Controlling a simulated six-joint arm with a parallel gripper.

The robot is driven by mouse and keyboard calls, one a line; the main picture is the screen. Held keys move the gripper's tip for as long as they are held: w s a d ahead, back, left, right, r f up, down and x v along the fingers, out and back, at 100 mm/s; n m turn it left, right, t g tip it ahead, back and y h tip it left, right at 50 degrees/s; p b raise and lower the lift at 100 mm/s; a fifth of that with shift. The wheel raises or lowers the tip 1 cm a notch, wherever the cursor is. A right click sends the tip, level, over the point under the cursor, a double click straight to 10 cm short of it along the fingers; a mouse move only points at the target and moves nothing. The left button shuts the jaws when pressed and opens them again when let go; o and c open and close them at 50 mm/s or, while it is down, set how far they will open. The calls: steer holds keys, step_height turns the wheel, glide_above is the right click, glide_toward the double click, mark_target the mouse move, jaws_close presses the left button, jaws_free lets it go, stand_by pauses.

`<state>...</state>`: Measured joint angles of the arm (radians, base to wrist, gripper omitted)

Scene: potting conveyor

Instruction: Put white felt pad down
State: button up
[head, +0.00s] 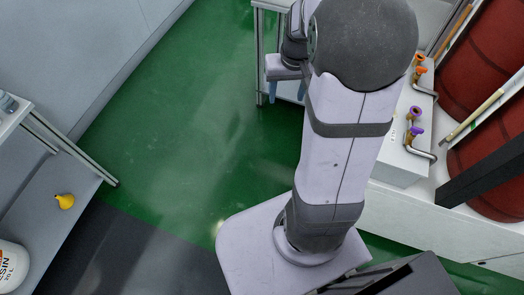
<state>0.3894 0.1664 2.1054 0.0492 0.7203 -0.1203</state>
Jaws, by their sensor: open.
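My gripper (287,91) is near the top centre, at the end of my arm, beside a metal-framed bench or stand (258,60). Its two light blue fingers point down and stand apart, with nothing visible between them. I cannot make out a white felt pad anywhere in the head view. My arm hides part of the stand and whatever lies behind it.
A white box (402,166) with orange and purple fittings stands at right, near dark red rounded surfaces (490,50). At left, a grey shelf (50,225) holds a yellow item (64,201) and a white lettered tub (12,262). The green floor (180,130) between is clear.

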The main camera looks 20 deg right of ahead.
steer(key=s+a+f+n+g, duration=0.1)
steer(key=s+a+f+n, duration=0.1)
steer(key=s+a, duration=1.1)
steer(key=shift+a+f+n+g, duration=0.2)
steer(key=shift+f+n+g, duration=0.2)
steer(key=shift+n, duration=0.3)
step_height(320, 180, up, 2)
steer(key=shift+r+p, duration=0.1)
steer(key=shift+p, duration=0.95)
steer(key=shift+o, duration=0.5)
